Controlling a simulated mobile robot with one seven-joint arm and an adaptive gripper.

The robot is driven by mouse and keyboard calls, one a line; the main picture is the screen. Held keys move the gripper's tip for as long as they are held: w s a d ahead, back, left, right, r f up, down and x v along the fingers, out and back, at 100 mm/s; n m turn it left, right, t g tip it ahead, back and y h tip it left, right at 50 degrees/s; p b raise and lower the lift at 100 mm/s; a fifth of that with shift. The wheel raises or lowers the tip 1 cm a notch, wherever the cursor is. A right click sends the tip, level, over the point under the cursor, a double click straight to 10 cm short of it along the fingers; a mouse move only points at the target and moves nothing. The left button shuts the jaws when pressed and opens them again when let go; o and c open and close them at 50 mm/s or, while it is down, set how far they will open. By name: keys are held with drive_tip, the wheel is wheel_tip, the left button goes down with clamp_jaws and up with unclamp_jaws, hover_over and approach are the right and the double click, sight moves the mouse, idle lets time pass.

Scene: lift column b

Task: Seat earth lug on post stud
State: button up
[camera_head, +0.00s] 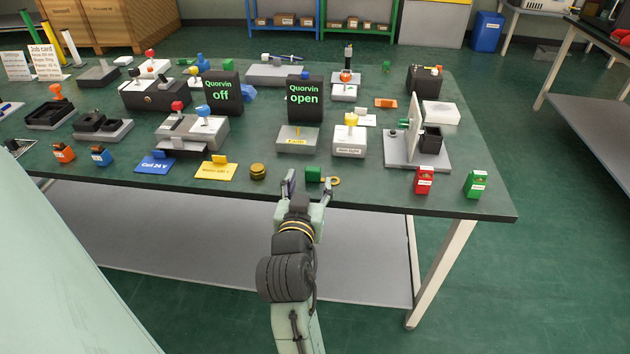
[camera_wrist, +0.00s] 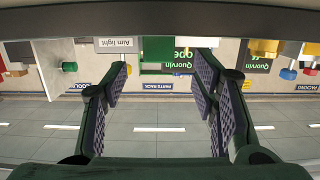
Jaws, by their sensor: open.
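A small green block with a brass-coloured ring at its right side, which looks like the earth lug (camera_head: 314,174), lies near the front edge of the bench. A grey plate with a yellow label (camera_head: 297,141) and a short upright pin, apparently the post stud (camera_head: 298,130), stands behind it. My gripper (camera_head: 309,183) is open at the bench's front edge, its fingers pointing at the green block from the near side. In the wrist view the two fingers (camera_wrist: 160,90) are wide apart with nothing gripped; a green shape shows beyond them, but I cannot tell if it is the lug.
A round brass piece (camera_head: 257,172) lies left of the lug. A white block with a yellow knob (camera_head: 349,137) and a grey fixture (camera_head: 405,152) stand to the right. Red (camera_head: 424,181) and green (camera_head: 475,184) boxes stand near the front right. A black "open" sign (camera_head: 305,98) stands behind.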

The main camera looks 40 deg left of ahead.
sight(313, 168)
drive_tip(key=shift+r+p+x, duration=0.15)
drive_tip(key=shift+p+x, duration=0.35)
drive_tip(key=shift+x, duration=1)
drive_tip(key=shift+r+p+x, duration=0.15)
drive_tip(key=shift+p+x, duration=0.3)
drive_tip(key=shift+x, duration=1.05)
drive_tip(key=shift+c, duration=0.3)
drive_tip(key=c, duration=1)
drive_tip(key=shift+r, duration=0.1)
